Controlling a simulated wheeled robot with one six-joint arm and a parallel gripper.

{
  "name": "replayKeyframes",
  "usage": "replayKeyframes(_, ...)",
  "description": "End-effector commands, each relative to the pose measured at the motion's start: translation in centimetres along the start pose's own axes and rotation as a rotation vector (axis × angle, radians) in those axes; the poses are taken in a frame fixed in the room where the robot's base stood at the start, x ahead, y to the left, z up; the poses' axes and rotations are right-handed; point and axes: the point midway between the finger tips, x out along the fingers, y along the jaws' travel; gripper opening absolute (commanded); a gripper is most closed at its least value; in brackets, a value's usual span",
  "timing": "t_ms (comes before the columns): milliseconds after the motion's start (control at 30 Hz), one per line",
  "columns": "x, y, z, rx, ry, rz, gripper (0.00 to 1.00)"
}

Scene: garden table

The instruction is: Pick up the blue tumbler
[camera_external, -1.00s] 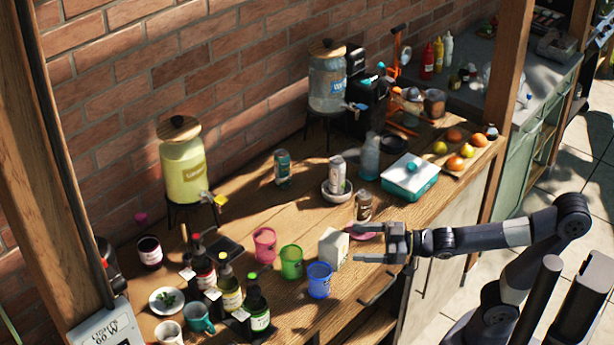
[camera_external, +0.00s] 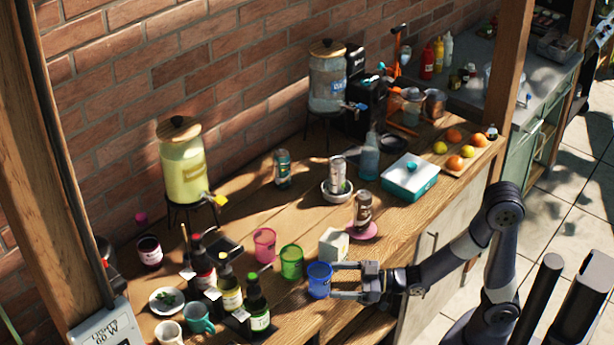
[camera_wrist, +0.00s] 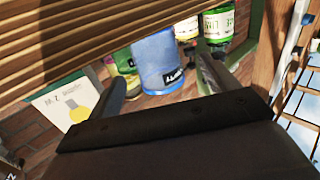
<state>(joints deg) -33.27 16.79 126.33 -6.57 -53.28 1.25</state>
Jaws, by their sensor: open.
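The blue tumbler (camera_external: 319,281) stands upright near the front edge of the wooden table. My gripper (camera_external: 334,281) is open, with its fingers pointing left and their tips at the tumbler's right side. In the wrist view the blue tumbler (camera_wrist: 160,62) lies ahead between the two spread fingers of my gripper (camera_wrist: 160,75). I cannot tell whether either finger touches it.
A green tumbler (camera_external: 291,262) and a pink tumbler (camera_external: 264,245) stand to its left and behind. A white carton (camera_external: 334,245) is close behind the fingers. Several bottles (camera_external: 257,308) stand to the left. A can sits on a pink coaster (camera_external: 367,231).

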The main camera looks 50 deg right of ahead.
Motion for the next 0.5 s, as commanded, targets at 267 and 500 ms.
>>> replayKeyframes(267, 1.9, 0.2, 0.2, 0.000, -0.002, 0.000, 0.81)
replayKeyframes(500, 4.8, 0.4, 0.5, 0.000, 0.000, 0.000, 0.81)
